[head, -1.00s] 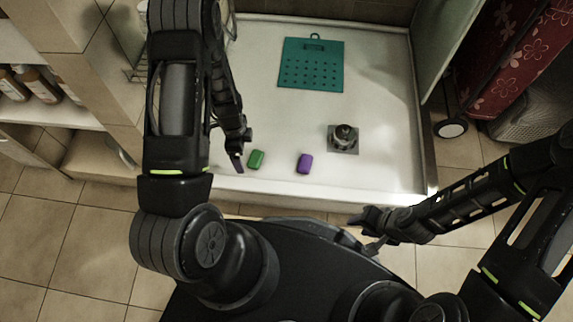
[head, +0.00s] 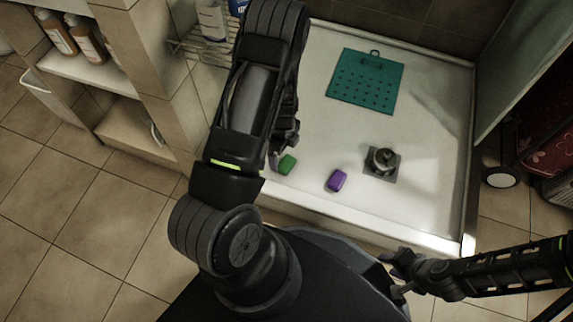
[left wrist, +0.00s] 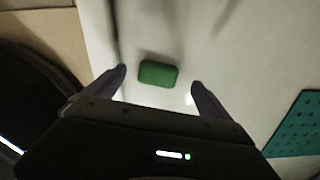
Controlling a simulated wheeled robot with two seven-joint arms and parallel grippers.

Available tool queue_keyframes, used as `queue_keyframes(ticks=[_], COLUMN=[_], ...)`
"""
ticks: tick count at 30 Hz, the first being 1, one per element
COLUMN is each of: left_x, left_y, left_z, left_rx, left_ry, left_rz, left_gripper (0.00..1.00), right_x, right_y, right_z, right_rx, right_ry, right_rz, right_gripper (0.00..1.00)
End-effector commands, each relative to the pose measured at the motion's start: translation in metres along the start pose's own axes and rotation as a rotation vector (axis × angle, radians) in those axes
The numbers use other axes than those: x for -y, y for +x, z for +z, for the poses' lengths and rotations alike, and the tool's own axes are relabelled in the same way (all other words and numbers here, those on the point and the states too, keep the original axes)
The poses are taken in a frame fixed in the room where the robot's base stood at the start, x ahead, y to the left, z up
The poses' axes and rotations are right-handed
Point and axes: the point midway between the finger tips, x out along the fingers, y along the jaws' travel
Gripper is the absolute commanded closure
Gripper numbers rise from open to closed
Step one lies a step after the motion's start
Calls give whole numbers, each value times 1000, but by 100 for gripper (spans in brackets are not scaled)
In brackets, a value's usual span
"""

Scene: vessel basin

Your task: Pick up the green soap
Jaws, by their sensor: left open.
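The green soap (head: 287,165) lies on the white basin floor near its front left edge. In the left wrist view the green soap (left wrist: 158,73) sits between and a little beyond my two open fingertips. My left gripper (left wrist: 158,80) is open and empty, and the wrist view does not show it touching the soap. In the head view my left gripper (head: 276,160) is just left of the soap, partly hidden by my arm. My right gripper (head: 396,272) is outside the basin, in front of its edge; its jaws are too small to judge.
A purple soap (head: 337,180) lies to the right of the green one. A drain piece (head: 383,161) stands further right, and a teal perforated mat (head: 366,82) lies at the back. The basin's raised front rim (head: 365,228) runs close by. Shelves with bottles (head: 57,35) stand at left.

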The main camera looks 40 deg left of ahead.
Motion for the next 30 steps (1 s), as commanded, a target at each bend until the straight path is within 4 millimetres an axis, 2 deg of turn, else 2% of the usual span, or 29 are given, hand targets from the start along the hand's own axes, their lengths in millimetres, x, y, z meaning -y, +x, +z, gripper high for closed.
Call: queue_keyframes(ticks=[8, 14, 18, 30], left_x=[0, -2, -1, -1], left_y=[4, 35, 50, 51], left_z=[0, 0, 0, 0], left_rx=[0, 0, 0, 0], left_ry=[1, 0, 0, 0], left_rz=[0, 2, 0, -1], left_gripper=[6, 6, 6, 6], right_x=[-1, -8, -10, -9], right_y=[3, 23, 28, 27], right_z=[0, -2, -4, -4], right_rx=[-2, -9, -10, -9], right_ry=[0, 1, 3, 3], right_rz=[0, -1, -3, -3], right_gripper=[64, 64, 64, 64])
